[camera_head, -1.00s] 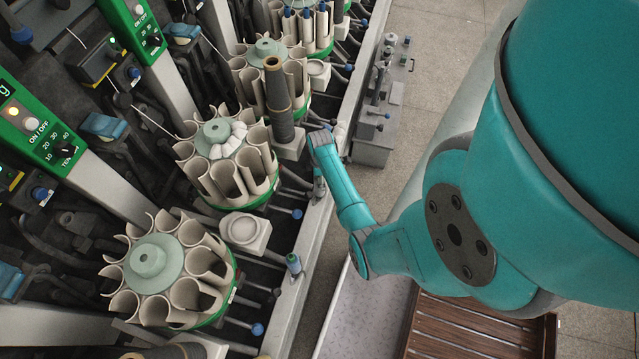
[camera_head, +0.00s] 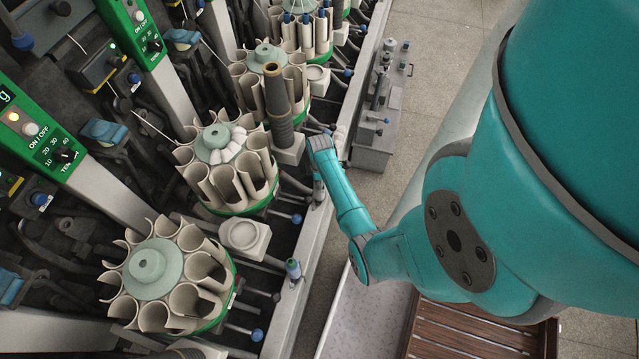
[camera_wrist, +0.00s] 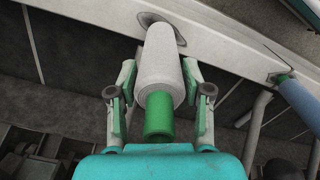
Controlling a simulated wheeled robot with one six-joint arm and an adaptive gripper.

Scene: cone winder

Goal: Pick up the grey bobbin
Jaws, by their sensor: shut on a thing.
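The grey bobbin (camera_wrist: 164,62) is in the middle of the wrist view, a pale grey wound package with a green tube end (camera_wrist: 158,118) toward me. My gripper (camera_wrist: 160,82) has one finger on each side of it and is shut on it. The bobbin's far end is close to a dark oval opening in the pale metal rail; I cannot tell whether it touches. In the head view my gripper (camera_head: 318,184) is at the machine's front rail, seen small, and the bobbin in it cannot be made out clearly.
A blue bobbin (camera_wrist: 301,102) with a green end is to the right in the wrist view. Round magazines of cream tubes (camera_head: 150,270) line the machine. A dark cone (camera_head: 277,105) stands upright behind my gripper. A slatted brown crate (camera_head: 470,335) is below my arm.

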